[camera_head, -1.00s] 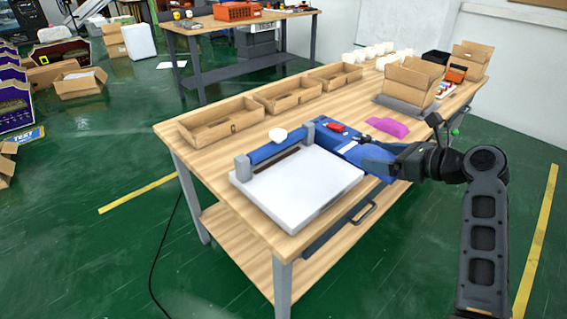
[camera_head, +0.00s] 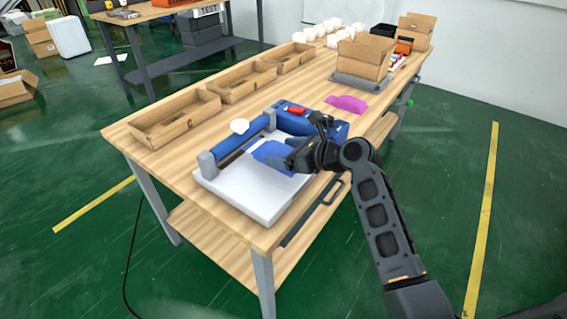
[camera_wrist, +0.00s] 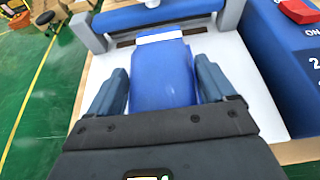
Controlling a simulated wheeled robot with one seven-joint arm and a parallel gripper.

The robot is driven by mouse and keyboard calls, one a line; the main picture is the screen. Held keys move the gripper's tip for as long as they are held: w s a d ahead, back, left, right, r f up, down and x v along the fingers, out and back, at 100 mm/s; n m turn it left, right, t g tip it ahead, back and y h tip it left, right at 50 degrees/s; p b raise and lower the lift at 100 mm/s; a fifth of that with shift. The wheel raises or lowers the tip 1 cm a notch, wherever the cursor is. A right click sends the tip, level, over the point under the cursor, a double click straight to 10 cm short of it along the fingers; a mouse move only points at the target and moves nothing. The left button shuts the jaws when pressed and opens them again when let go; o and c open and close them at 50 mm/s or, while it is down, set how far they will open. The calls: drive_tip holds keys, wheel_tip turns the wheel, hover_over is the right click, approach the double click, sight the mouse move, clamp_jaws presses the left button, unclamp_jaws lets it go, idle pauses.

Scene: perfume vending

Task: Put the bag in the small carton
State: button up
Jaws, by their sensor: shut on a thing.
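The blue bag (camera_head: 268,152) has a white strip along its far edge, seen in the wrist view (camera_wrist: 160,36). My gripper (camera_head: 290,156) is shut on the bag, with one finger along each side in the wrist view. The bag is over the white plate (camera_head: 245,195) of the blue sealing machine (camera_head: 330,125), its white end close to the blue bar. I cannot tell whether it touches the plate. An upright open carton (camera_head: 362,58) stands on a grey base farther back. Low open cartons (camera_head: 172,127) line the left table edge. I cannot tell which is the small carton.
A pink item (camera_head: 347,104) lies between the machine and the upright carton. Another carton (camera_head: 416,27), an orange item (camera_head: 403,45) and several white cups (camera_head: 318,32) stand at the back. A white rounded object (camera_head: 239,126) is beside the machine's bar.

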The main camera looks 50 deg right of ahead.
drive_tip(key=shift+f, duration=2)
drive_tip(key=shift+f, duration=0.15)
drive_tip(key=o, duration=0.9)
drive_tip(key=shift+o, duration=0.2)
drive_tip(key=v, duration=1.2)
